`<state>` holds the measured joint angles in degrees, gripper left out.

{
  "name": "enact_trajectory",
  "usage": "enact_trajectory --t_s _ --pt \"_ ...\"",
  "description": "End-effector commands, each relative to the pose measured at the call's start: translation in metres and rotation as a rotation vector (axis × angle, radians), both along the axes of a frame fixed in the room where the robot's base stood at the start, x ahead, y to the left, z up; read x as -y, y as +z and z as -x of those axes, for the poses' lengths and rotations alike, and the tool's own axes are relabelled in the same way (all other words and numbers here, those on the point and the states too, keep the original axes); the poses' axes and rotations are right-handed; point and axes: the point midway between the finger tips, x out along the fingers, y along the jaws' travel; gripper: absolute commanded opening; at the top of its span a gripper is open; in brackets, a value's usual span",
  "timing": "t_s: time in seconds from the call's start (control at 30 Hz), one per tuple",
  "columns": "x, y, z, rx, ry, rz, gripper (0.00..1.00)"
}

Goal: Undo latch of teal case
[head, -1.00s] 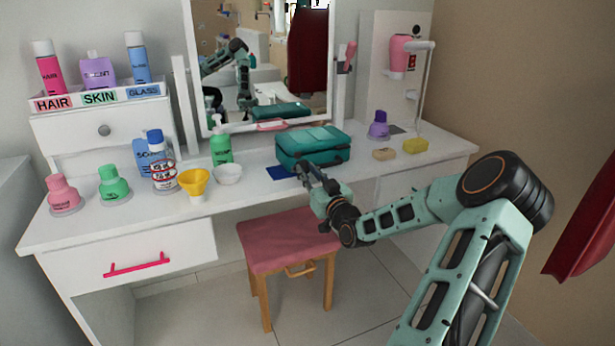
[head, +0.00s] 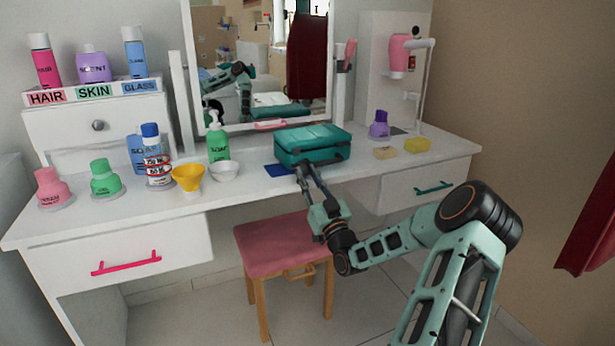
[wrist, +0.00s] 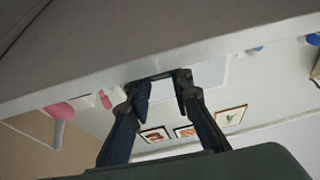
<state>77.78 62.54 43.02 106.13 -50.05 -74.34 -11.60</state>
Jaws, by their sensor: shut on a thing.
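The teal case (head: 312,145) lies closed on the white dressing table, towards the back and just right of centre. My gripper (head: 303,170) reaches up to the lower front of the case, left of its middle. Its fingertips are at the case front in the head view. In the wrist view, my gripper (wrist: 161,78) has a narrow gap between its fingers, with a thin dark bar across the tips. It is shut on what appears to be the case's latch. The latch itself is too small and covered to make out clearly.
A blue mat (head: 278,170) lies left of the fingertips. A white bowl (head: 224,172), yellow cup (head: 188,177) and green pump bottle (head: 218,143) stand further left. A yellow sponge (head: 417,145) lies right. A pink-topped stool (head: 275,245) stands below the arm.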

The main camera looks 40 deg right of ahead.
Motion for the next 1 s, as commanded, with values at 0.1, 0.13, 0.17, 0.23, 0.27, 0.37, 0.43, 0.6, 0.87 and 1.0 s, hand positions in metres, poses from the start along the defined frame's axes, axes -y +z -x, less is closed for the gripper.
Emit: enact_trajectory --t_s 0.1,0.13,0.17,0.23,0.27,0.37,0.43,0.6,0.87,1.0 --pt "-0.001 0.001 0.0 0.002 0.001 0.001 0.23" --pt "-0.001 0.001 0.0 0.002 0.001 0.001 0.26" --pt "-0.001 0.001 0.0 0.001 0.001 0.001 0.3" --pt "-0.001 0.001 0.0 0.001 0.001 0.001 0.37" --pt "0.0 0.001 0.0 0.001 0.001 0.001 0.38" --pt "-0.001 0.0 0.0 0.0 0.001 0.0 0.38" --pt "0.0 0.0 0.0 0.0 0.001 0.0 0.38" --pt "-0.001 -0.003 0.005 -0.002 0.001 0.0 0.38" --pt "-0.01 -0.023 0.048 -0.004 0.0 -0.002 0.38" --pt "-0.016 -0.034 0.074 -0.004 -0.001 -0.001 0.38"
